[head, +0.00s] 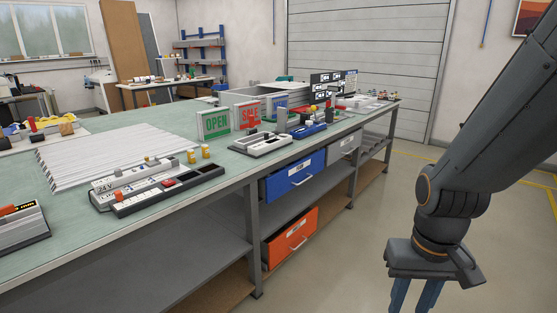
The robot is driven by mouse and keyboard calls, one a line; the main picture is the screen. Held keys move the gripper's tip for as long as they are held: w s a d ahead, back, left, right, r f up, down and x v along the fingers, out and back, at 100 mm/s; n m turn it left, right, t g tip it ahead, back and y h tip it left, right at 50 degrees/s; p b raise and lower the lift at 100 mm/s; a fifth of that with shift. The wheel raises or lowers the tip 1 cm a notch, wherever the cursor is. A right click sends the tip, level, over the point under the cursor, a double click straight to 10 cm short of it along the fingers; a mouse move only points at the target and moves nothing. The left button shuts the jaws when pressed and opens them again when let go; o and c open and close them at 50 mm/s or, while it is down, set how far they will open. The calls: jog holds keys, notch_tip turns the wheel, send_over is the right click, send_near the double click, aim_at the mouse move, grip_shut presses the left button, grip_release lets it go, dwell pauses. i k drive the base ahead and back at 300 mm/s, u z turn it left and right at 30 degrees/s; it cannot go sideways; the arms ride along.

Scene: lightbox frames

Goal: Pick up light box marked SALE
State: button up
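The light box marked SALE (249,114) stands upright on the green-topped workbench. It has a pale frame and red lettering. A light box marked OPEN (213,123), with green on its face, stands to its left and a little nearer. A blue-marked upright panel (281,107) stands just to its right; its marking is too small to read. My gripper (415,296) hangs at the lower right, in front of the bench and well away from the SALE box. Its blue fingers point down with a gap between them, and their tips are cut off by the picture's bottom edge.
The long workbench (100,251) runs from lower left to back right. A grey tray (262,143) lies in front of the SALE box, with a blue tool (309,130) to its right. Ribbed white panels (115,153) lie at left. Blue (295,177) and orange drawers (290,238) hang below.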

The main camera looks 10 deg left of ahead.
aim_at(241, 111)
jog(key=u, duration=0.5)
jog(key=i, duration=1.15)
jog(key=u, duration=0.4)
